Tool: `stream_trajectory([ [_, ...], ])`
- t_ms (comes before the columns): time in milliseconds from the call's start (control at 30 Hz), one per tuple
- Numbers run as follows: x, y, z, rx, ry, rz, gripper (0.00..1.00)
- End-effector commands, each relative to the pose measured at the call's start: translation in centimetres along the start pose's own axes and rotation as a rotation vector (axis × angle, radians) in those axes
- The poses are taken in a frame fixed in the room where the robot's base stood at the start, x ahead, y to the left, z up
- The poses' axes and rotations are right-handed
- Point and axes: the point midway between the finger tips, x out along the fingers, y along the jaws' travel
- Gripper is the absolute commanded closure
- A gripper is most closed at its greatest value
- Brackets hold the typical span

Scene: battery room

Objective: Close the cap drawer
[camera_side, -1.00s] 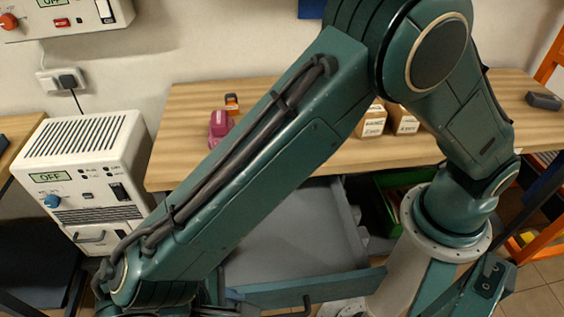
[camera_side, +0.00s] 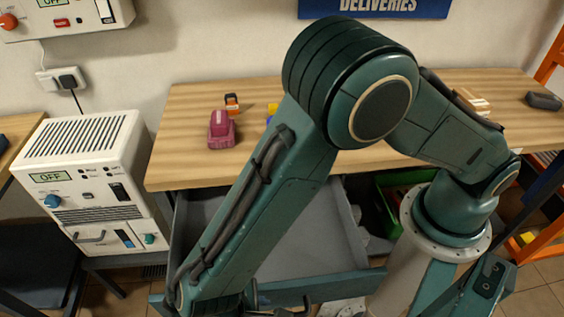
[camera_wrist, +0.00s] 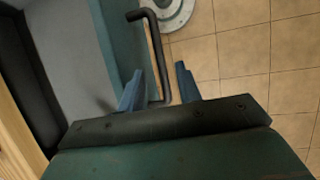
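The cap drawer (camera_side: 337,283) stands pulled out below the wooden bench in the side view; its grey inside looks empty where it shows, and my arm covers part of it. Its teal front and dark bar handle (camera_wrist: 152,45) show in the wrist view. My gripper has two blue fingers (camera_wrist: 160,87), spread apart, with the near end of the handle between them. I cannot tell whether either finger touches the handle. In the side view the gripper is at the bottom edge, mostly cut off.
The wooden bench (camera_side: 185,125) carries a magenta object (camera_side: 221,131), a small orange-and-black item (camera_side: 232,104) and a dark block (camera_side: 543,101). A white charger unit (camera_side: 95,170) stands left of the drawer. A green bin (camera_side: 392,195) sits under the bench, right of the drawer.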

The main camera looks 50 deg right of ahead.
Motion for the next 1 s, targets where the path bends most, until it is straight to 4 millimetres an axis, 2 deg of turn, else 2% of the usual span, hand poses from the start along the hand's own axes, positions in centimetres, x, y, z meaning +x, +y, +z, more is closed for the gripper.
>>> stream_trajectory([
  [100,1.6,0.0,0.1,0.0,-0.003,0.001,0.66],
  [300,3.0,0.0,0.0,0.001,0.0,0.0,0.66],
  [667,3.3,0.0,0.0,0.001,0.0,-0.001,0.66],
  [833,3.3,0.0,0.0,0.001,0.0,0.0,0.97],
  [867,3.3,0.0,0.0,0.001,0.0,0.0,1.0],
  [1000,3.2,0.0,0.0,0.001,0.0,-0.001,1.0],
])
